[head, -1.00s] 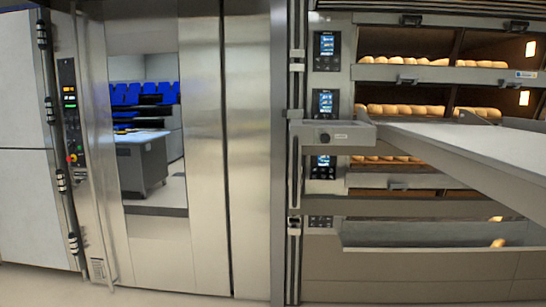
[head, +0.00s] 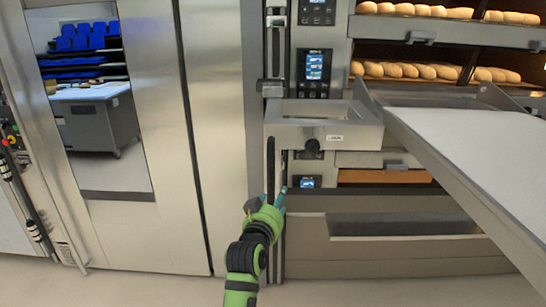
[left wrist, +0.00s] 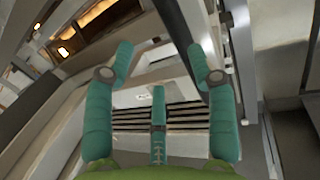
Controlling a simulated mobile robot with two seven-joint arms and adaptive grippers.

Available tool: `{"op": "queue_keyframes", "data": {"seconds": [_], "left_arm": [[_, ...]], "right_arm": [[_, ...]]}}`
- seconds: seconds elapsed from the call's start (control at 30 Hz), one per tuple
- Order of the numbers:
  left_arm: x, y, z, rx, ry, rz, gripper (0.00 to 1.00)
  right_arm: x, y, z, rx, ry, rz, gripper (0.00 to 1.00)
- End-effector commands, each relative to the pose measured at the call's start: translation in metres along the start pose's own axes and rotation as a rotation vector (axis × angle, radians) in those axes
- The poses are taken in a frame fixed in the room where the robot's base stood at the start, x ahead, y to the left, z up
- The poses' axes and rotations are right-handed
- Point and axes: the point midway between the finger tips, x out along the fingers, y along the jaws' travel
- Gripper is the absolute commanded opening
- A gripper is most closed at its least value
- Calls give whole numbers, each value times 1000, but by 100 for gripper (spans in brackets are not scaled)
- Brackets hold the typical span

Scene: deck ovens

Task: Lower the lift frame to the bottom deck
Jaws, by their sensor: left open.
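The lift frame (head: 368,135) is a grey metal bracket on the vertical rail at the left side of the deck ovens. It stands level between two control displays, above the lowest visible one. A dark upright handle bar (head: 270,165) hangs at its left end. My left gripper (head: 268,198), green with teal fingers, is just below the frame, by the lower end of the bar. In the left wrist view the gripper (left wrist: 160,68) is open, and a dark bar (left wrist: 178,28) passes near its right finger. I cannot tell whether they touch. My right gripper is out of view.
A long pale loading board (head: 475,150) slopes across the right side at frame height. Bread loaves (head: 410,70) lie in the upper decks. A tall steel door (head: 215,130) stands left of the rail. The floor (head: 150,287) in front is clear.

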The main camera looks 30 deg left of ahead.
Motion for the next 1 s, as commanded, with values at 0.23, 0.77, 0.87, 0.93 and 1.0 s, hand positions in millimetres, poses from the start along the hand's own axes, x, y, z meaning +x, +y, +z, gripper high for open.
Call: {"op": "queue_keyframes", "data": {"seconds": [0.23,0.77,0.87,0.93,1.0], "left_arm": [[-8,-21,-56,-22,78,-45,56],[53,-24,-60,-20,79,-43,56],[56,-24,-59,-20,78,-43,56],[57,-24,-59,-20,78,-43,56],[57,-24,-59,-20,78,-43,56]], "right_arm": [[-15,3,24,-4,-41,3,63],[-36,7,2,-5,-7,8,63],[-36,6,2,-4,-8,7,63],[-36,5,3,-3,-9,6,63],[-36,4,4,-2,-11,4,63]]}}
